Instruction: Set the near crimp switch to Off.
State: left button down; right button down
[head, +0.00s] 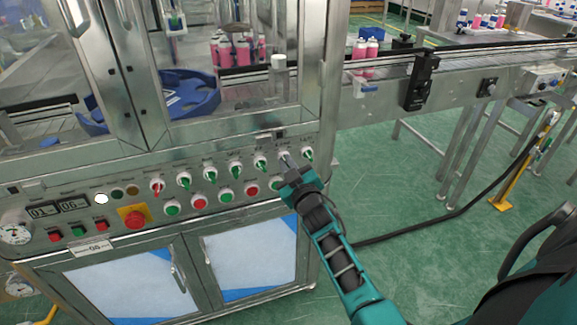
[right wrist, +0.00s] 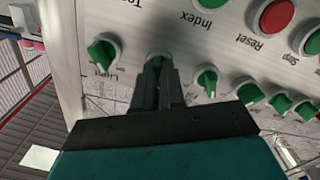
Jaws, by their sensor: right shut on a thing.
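A row of rotary switches runs along the upper part of the machine's control panel. Most have green knobs, and the leftmost knob (head: 157,187) is red. My right gripper (head: 285,160) is at the second switch from the right end. In the right wrist view, my right gripper (right wrist: 157,72) is shut on that switch's green knob (right wrist: 158,57), its fingers on either side of it. The fingers hide most of the knob and its label, so I cannot read its name or setting. Neighbouring green knobs stand on either side, one (right wrist: 103,53) by a "Light" label. My left gripper is out of view.
Below the switches sit red and green push buttons (head: 199,202) and a red emergency stop (head: 134,217) on a yellow plate. Cabinet doors (head: 250,255) are underneath. A conveyor (head: 455,80) extends right. Pink cans (head: 225,50) stand behind the glass.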

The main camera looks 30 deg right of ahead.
jog(key=shift+n, duration=0.4)
jog(key=c, duration=1.2)
grip_release()
